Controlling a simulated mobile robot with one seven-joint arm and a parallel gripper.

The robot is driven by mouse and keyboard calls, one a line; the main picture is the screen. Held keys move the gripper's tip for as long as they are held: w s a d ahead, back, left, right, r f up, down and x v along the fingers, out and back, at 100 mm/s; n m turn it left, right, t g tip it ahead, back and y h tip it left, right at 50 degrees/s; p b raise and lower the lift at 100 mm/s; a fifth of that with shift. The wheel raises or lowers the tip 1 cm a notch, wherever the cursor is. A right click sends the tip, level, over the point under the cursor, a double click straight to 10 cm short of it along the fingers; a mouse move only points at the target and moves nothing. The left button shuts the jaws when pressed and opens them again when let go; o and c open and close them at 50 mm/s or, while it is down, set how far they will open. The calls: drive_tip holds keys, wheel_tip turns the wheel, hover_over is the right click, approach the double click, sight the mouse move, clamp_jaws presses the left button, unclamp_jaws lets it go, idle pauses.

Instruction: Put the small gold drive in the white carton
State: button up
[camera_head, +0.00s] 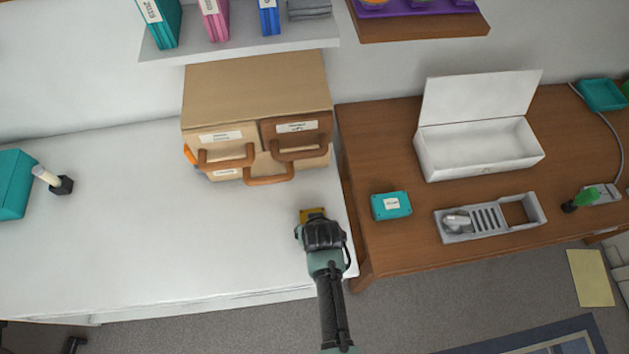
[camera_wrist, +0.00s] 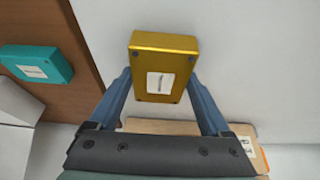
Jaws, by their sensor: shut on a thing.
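The small gold drive (camera_head: 313,214) is at my gripper (camera_head: 316,220), over the right part of the white table. In the wrist view the gold drive (camera_wrist: 165,48) has a pale label and sits between the two blue fingers of my gripper (camera_wrist: 160,78), which is shut on it. Whether the drive touches the tabletop is hard to tell. The white carton (camera_head: 478,158) stands on the brown desk to the right, its lid raised at the back. Its inside looks empty.
A cardboard drawer cabinet (camera_head: 256,88) with brown handles stands behind my gripper. A teal box (camera_head: 391,206) and a grey slotted tray (camera_head: 490,234) lie on the brown desk (camera_head: 375,150) in front of the carton. A shelf (camera_head: 240,38) hangs above the cabinet.

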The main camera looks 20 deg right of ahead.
drive_tip(key=shift+c, duration=0.5)
drive_tip(key=shift+r, duration=0.4)
wheel_tip(320, 180, up, 10)
drive_tip(key=s+a+r+n, duration=0.1)
drive_tip(key=a+r, duration=0.1)
drive_tip(key=a, duration=0.4)
drive_tip(key=s+a+r+n+y, duration=0.1)
drive_tip(key=a+r+n, duration=0.1)
drive_tip(key=a, duration=0.4)
drive_tip(key=shift+r, duration=0.6)
drive_tip(key=shift+w+a, duration=0.1)
